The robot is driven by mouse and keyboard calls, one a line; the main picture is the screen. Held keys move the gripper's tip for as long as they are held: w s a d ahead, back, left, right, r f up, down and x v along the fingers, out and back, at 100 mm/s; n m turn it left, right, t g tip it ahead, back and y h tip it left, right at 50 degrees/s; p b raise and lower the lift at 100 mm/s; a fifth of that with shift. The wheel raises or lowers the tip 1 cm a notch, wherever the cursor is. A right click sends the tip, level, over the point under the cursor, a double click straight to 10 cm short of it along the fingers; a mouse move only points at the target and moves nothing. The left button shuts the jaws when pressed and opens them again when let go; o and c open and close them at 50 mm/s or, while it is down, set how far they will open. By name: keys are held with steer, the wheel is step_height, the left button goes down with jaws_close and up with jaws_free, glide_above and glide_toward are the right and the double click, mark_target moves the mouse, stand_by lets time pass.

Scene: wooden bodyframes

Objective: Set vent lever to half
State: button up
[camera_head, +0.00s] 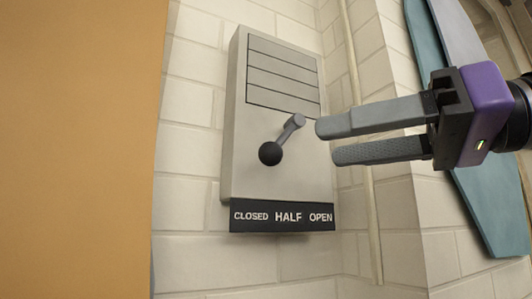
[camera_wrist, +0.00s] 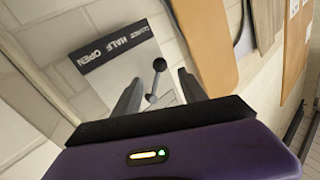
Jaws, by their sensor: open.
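The vent lever (camera_head: 287,131) is a short grey arm with a black ball knob (camera_head: 270,153), on a grey wall panel (camera_head: 275,178). It slants down and left from its pivot, with the knob above and between the words CLOSED and HALF, nearer CLOSED. A black label (camera_head: 282,216) below reads CLOSED, HALF, OPEN. My gripper (camera_head: 328,142) is open and empty, with its fingertips just right of the lever in the head view. In the wrist view the lever (camera_wrist: 154,83) shows between the two fingers; I see no contact.
A vent with several slats (camera_head: 284,72) fills the panel's top. White block wall (camera_head: 190,150) surrounds it. An orange-tan surface (camera_head: 75,150) stands at the left. A thin pipe (camera_head: 373,220) runs down the wall and a blue-grey board (camera_head: 490,215) leans at the right.

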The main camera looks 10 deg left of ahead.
mark_target(282, 152)
steer(key=p+x, duration=0.2)
steer(key=x, duration=0.5)
steer(key=shift+a, duration=0.15)
jaws_close()
stand_by(1.2)
